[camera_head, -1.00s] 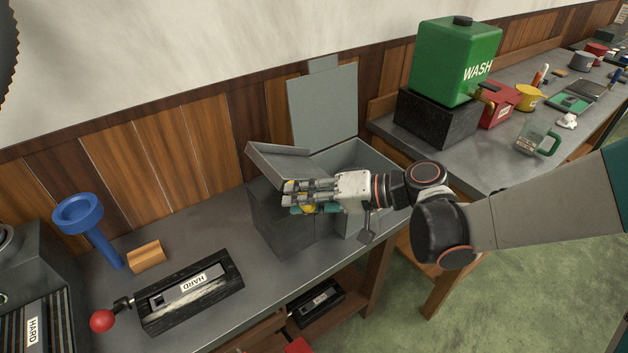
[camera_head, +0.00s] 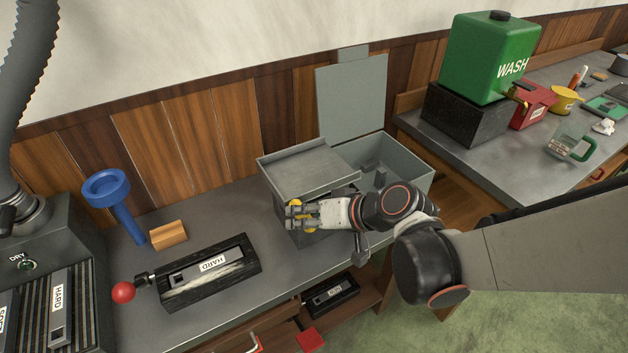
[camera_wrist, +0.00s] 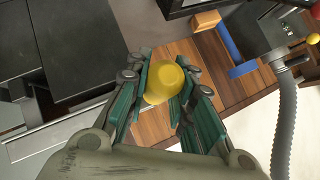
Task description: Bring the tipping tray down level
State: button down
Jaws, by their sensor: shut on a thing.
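The grey tipping tray (camera_head: 312,168) sits on top of the grey box's left part in the head view. It looks close to level, but I cannot tell whether it lies fully flat. My gripper (camera_head: 296,214) is at the tray's front left, shut on a yellow knob (camera_wrist: 160,84). The knob shows between the fingers in the wrist view, where my gripper (camera_wrist: 163,88) closes on it from both sides. The knob's joint to the tray is hidden by my fingers.
The box's right compartment (camera_head: 424,170) is open, with a raised grey lid (camera_head: 352,100) behind. A green WASH tank (camera_head: 490,60) stands right.

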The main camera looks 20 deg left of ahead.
jog(key=shift+s, duration=0.35)
jog(key=c, duration=1.8)
grip_release()
jog(key=shift+f, duration=0.1)
jog(key=o, duration=0.4)
jog(key=shift+w, duration=0.15)
jog(key=shift+o, duration=0.2)
